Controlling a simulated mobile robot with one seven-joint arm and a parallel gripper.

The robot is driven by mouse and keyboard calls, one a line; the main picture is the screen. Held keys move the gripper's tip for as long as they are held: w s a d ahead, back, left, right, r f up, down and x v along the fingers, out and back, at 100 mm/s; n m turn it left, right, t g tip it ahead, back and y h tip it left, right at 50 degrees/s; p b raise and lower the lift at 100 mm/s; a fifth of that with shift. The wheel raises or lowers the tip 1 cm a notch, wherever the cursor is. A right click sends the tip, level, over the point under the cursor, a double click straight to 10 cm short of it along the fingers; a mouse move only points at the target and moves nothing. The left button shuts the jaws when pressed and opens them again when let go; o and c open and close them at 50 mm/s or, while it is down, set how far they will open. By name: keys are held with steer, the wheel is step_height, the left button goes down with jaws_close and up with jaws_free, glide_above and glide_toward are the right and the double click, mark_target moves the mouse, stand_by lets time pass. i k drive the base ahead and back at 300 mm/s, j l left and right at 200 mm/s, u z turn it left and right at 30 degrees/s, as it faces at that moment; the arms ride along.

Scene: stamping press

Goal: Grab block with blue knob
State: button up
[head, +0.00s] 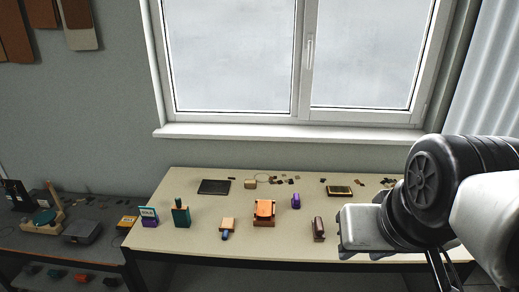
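A small tan wooden block (228,223) lies near the front edge of the table. A dark blue knob (225,237) sticks out from its near side, toward me. My gripper (360,236) is at the right, over the front right part of the table, well to the right of the block and apart from it. Its grey housing shows, but its fingers are too unclear to tell whether they are open or shut. I see nothing held in it.
An orange-brown wooden press-like piece (264,212) stands just right of the block. A dark green block (180,214) stands to its left, a purple piece (296,201) and a brown stamp-like piece (318,229) to its right. The beige table (215,252) is bare around the block.

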mark_target(226, 226)
steer(key=i+j, duration=0.15)
steer(key=j, duration=0.25)
steer(key=i+j+z, duration=0.1)
steer(key=j, duration=0.25)
steer(key=i+j, duration=0.2)
steer(key=j, duration=0.2)
steer(key=i+j+z, duration=0.1)
steer(key=j, duration=0.3)
steer(key=i+j, duration=0.15)
steer(key=j, duration=0.25)
steer(key=j+z, duration=0.15)
steer(key=k+j, duration=0.05)
steer(key=j, duration=0.05)
